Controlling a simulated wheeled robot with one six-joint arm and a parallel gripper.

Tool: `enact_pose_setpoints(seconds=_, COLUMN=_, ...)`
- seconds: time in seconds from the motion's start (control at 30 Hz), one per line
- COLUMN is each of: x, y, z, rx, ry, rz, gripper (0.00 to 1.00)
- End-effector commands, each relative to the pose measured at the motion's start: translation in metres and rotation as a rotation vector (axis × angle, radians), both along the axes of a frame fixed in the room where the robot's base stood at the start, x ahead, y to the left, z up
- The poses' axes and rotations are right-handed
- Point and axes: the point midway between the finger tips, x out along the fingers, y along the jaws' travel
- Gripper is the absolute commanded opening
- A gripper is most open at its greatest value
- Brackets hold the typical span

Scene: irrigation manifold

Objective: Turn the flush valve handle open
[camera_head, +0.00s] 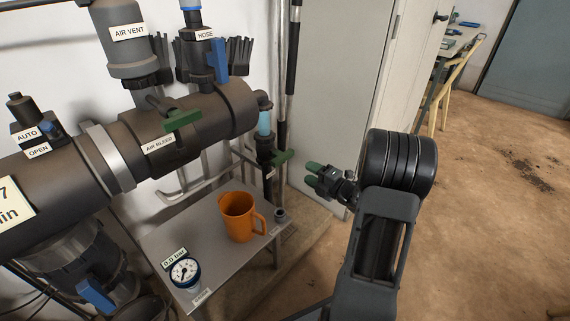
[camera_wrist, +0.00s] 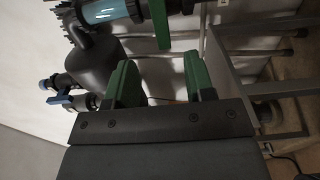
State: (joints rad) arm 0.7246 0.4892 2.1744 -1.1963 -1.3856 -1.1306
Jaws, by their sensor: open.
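A green lever handle (camera_head: 281,158) sits on the vertical pipe below a clear blue sight tube (camera_head: 264,122), at the right end of the manifold. I take it for the flush valve handle; its small label is too small to read. In the wrist view the green handle (camera_wrist: 160,25) shows beyond the fingers, near the top, with the sight tube (camera_wrist: 105,10) to its left. My gripper (camera_head: 312,174) has green fingertips and is open and empty, to the right of the handle and apart from it. The fingers also show in the wrist view (camera_wrist: 163,80).
Another green handle (camera_head: 183,120) is on the manifold by the AIR BLEED label. An orange jug (camera_head: 239,217) and a pressure gauge (camera_head: 185,271) stand on the grey shelf (camera_head: 185,230) below. A grey cabinet (camera_head: 335,70) stands behind. The floor at right is open.

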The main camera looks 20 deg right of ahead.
Motion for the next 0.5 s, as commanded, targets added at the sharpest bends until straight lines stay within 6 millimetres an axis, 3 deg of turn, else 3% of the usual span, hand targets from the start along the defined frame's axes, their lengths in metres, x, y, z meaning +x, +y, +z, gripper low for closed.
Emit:
enact_pose_setpoints(seconds=0.3, x=0.057, y=0.028, z=-0.002, rx=0.000, ry=0.000, rz=0.003, gripper=0.49)
enact_pose_setpoints(seconds=0.5, x=0.084, y=0.040, z=-0.001, rx=0.000, ry=0.001, rz=0.002, gripper=0.49)
